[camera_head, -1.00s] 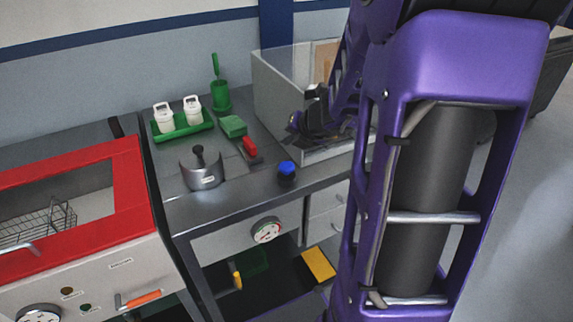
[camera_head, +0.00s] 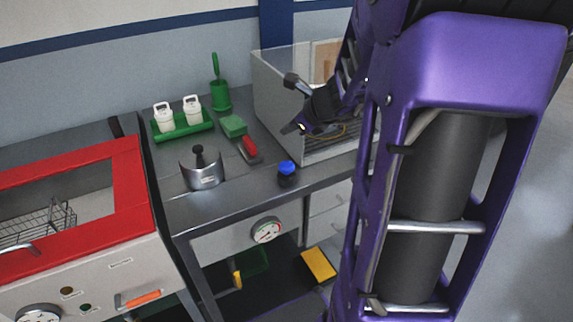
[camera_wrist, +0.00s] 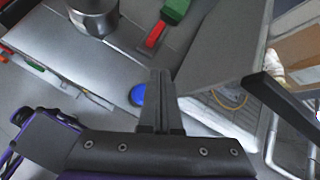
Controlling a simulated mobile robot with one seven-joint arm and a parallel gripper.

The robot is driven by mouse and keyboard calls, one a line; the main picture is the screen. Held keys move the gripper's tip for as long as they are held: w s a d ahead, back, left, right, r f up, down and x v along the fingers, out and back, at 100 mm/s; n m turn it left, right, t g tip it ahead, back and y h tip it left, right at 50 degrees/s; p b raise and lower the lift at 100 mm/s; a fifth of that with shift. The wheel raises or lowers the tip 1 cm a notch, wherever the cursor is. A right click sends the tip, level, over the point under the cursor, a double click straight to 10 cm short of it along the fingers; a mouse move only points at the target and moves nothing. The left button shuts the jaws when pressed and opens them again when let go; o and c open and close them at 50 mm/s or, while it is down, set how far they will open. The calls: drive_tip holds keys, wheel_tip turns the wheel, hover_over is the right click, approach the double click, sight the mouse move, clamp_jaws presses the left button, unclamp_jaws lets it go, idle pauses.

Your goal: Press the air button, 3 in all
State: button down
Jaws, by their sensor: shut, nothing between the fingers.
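The air button appears to be the blue-capped round knob (camera_head: 287,168) on a dark base at the front edge of the steel bench (camera_head: 245,200); no label is readable. Its blue cap also shows in the wrist view (camera_wrist: 137,94), just left of my fingers and partly beside them. My gripper (camera_head: 290,129) is shut and empty. It hangs above and behind the button, in front of the open-fronted box, apart from the button. In the wrist view my closed fingers (camera_wrist: 160,75) point up the picture toward the bench.
A red-handled tool (camera_head: 250,148), a green block (camera_head: 233,126), a steel pot (camera_head: 202,168) and a green tray (camera_head: 182,127) with two white containers stand left of the button. A grey-walled box (camera_head: 275,85) stands behind my gripper. A gauge (camera_head: 266,230) is below the bench edge.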

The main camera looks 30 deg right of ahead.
drive_tip(key=n, duration=0.2)
drive_tip(key=r+n, duration=0.1)
drive_tip(key=n, duration=0.2)
drive_tip(key=shift+s+d, duration=0.1)
drive_tip(key=shift+d, duration=0.05)
drive_tip(key=b, duration=0.4)
hover_over(285, 163)
drive_tip(key=s, duration=0.2)
drive_tip(key=f, duration=0.7)
drive_tip(key=shift+d+f, duration=0.1)
drive_tip(key=shift+d, duration=0.2)
drive_tip(key=shift+f+b, duration=0.85)
drive_tip(key=shift+b, duration=0.1)
drive_tip(key=shift+f, duration=0.1)
idle(0.3)
drive_tip(key=shift+f+b, duration=0.3)
drive_tip(key=shift+b, duration=0.25)
drive_tip(key=shift+f+b, duration=0.8)
idle(0.7)
drive_tip(key=shift+r, duration=0.1)
drive_tip(key=shift+r+p, duration=1)
drive_tip(key=shift+r, duration=0.1)
